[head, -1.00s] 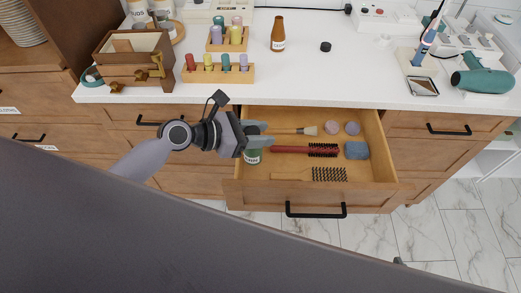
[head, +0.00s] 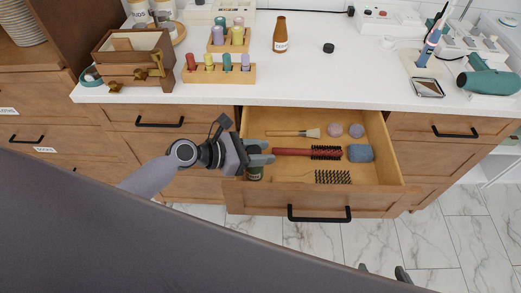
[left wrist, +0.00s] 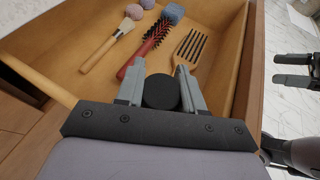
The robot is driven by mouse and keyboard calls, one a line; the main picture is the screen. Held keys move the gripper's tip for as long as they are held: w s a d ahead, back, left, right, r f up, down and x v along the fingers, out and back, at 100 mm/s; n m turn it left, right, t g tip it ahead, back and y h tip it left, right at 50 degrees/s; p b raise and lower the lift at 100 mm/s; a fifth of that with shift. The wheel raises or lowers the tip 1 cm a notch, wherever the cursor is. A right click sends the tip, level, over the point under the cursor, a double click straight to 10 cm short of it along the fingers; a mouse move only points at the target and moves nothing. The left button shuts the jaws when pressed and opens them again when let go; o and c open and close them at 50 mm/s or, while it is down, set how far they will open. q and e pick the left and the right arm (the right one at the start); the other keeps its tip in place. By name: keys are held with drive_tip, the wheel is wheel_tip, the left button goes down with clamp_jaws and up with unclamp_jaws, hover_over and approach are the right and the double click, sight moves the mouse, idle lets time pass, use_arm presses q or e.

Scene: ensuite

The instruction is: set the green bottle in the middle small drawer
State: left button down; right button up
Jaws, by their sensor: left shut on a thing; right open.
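The green bottle (head: 255,173) is upright in my left gripper (head: 270,154), at the front left corner of the open middle drawer (head: 375,200). My left gripper is shut on it. In the left wrist view its round black cap (left wrist: 161,92) shows between the two fingers, and the bottle's body is hidden below. I cannot tell whether its base touches the drawer floor. My right gripper (left wrist: 295,69) is open and empty at the right of the left wrist view, outside the drawer. Its fingertips also show at the bottom of the head view (head: 383,272).
The drawer holds a makeup brush (head: 293,133), a red round brush (head: 295,152), a wooden hairbrush (head: 330,177), a blue sponge-like block (head: 360,153) and two round puffs (head: 346,130). A brown bottle (head: 280,36) and a hair dryer (head: 488,77) stand on the counter above.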

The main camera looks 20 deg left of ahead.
use_arm(q)
drive_tip(key=shift+f, duration=0.35)
drive_tip(key=c, duration=0.7)
unclamp_jaws()
drive_tip(key=shift+s+f, duration=0.1)
drive_tip(key=shift+s, duration=0.05)
drive_tip(key=shift+r, duration=0.2)
drive_tip(key=r+v, duration=0.1)
drive_tip(key=v, duration=1.1)
drive_tip(key=shift+r, duration=0.1)
